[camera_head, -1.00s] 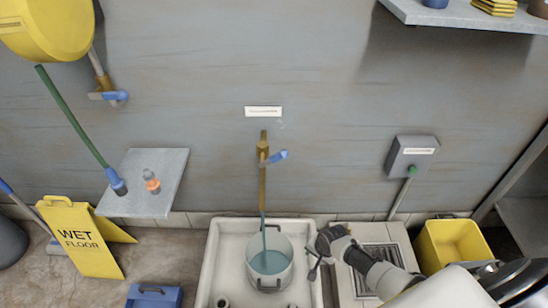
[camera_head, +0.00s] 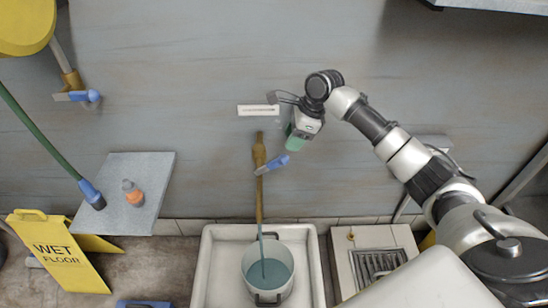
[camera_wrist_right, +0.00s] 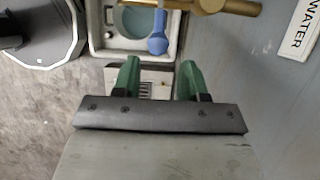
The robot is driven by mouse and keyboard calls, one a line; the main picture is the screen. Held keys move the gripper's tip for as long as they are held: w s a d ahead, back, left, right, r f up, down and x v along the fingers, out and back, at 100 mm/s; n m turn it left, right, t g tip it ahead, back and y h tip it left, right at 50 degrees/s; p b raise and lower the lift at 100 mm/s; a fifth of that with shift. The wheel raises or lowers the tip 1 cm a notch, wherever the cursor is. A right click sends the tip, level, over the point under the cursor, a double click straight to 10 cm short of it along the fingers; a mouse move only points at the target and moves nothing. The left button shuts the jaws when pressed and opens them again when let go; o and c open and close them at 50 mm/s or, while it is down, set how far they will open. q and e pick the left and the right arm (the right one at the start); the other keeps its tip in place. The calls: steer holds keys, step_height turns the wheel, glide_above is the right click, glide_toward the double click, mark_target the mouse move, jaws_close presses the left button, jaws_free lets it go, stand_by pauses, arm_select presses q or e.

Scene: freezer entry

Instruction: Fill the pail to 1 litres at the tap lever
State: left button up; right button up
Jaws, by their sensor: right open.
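The white pail (camera_head: 283,252) stands upright in the sink under the brass tap (camera_head: 259,190) and holds blue-green water (camera_head: 267,272). A thin blue-green stream drops from the spout into it. The tap's blue lever (camera_head: 271,165) points to the right and slightly up. My right gripper (camera_head: 297,143) is just above and right of the lever. In the right wrist view its green fingers (camera_wrist_right: 158,72) are apart with nothing between them, and the lever (camera_wrist_right: 157,36) shows beyond their tips. The pail (camera_wrist_right: 136,22) is partly hidden there. My left gripper is not in view.
The white sink (camera_head: 210,265) encloses the pail. A floor grate (camera_head: 380,260) lies to its right. At left are a grey shelf (camera_head: 150,170) with an orange bottle (camera_head: 132,192), a yellow wet-floor sign (camera_head: 55,245) and a green-handled tool (camera_head: 40,135). A white label (camera_head: 258,110) is above the tap.

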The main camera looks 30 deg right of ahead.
mark_target(283, 156)
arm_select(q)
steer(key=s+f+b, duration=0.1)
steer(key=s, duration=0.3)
arm_select(e)
steer(key=x, duration=0.6)
steer(key=shift+s+a+f, duration=0.1)
steer(key=shift+s+f, duration=0.05)
steer(key=shift+f, duration=0.1)
steer(key=shift+x, duration=1.25)
steer(key=shift+a+f+b, duration=0.1)
steer(key=shift+f+b, duration=0.15)
steer(key=shift+b, duration=0.05)
steer(key=shift+a+f, duration=0.1)
steer(key=shift+f, duration=0.2)
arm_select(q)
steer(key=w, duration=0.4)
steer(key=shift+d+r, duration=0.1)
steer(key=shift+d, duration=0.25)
arm_select(e)
steer(key=shift+c, duration=0.4)
jaws_close()
